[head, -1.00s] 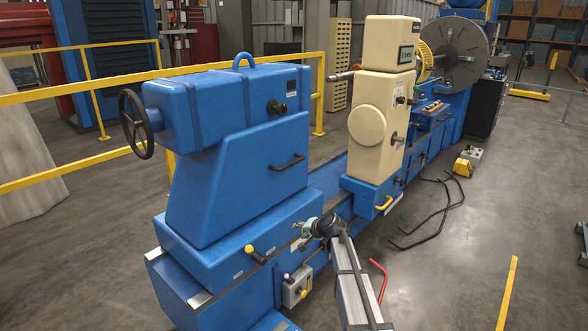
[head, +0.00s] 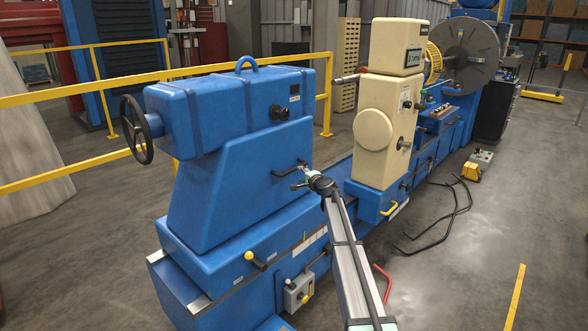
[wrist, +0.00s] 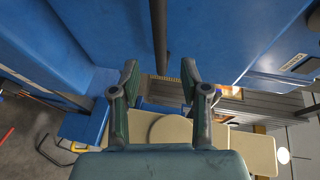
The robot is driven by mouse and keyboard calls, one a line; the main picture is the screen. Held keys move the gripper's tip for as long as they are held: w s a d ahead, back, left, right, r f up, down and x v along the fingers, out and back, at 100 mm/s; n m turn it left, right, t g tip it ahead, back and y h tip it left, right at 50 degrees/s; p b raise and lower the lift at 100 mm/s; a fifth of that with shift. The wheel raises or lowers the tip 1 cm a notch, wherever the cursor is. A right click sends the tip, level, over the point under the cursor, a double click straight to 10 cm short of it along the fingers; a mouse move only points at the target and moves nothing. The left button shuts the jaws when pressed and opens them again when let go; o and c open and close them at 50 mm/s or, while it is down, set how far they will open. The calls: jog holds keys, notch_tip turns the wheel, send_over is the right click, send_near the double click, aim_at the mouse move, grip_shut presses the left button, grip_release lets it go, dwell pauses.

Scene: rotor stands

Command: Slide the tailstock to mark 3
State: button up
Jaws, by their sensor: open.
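The blue tailstock (head: 215,195) stands on its base at the left of the head view, with a black handwheel (head: 136,130) on its left end. A black bar handle (head: 283,173) sits on its near side. My gripper (head: 302,182) is at the right end of this handle. In the wrist view my gripper (wrist: 160,72) is open, and the dark handle bar (wrist: 159,38) runs down between the lines of its two fingertips. I cannot tell how deep the bar is between them. No mark 3 is legible.
A yellow-knobbed lever (head: 250,257) sticks out of the tailstock base. A cream steady unit (head: 385,125) stands on the blue bed farther right, with a large grey disc (head: 458,55) beyond. A yellow railing (head: 90,92) runs behind.

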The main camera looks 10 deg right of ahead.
aim_at(294, 169)
jog(key=p+x, duration=0.2)
jog(key=x, duration=0.7)
jog(key=shift+w, duration=0.25)
grip_shut()
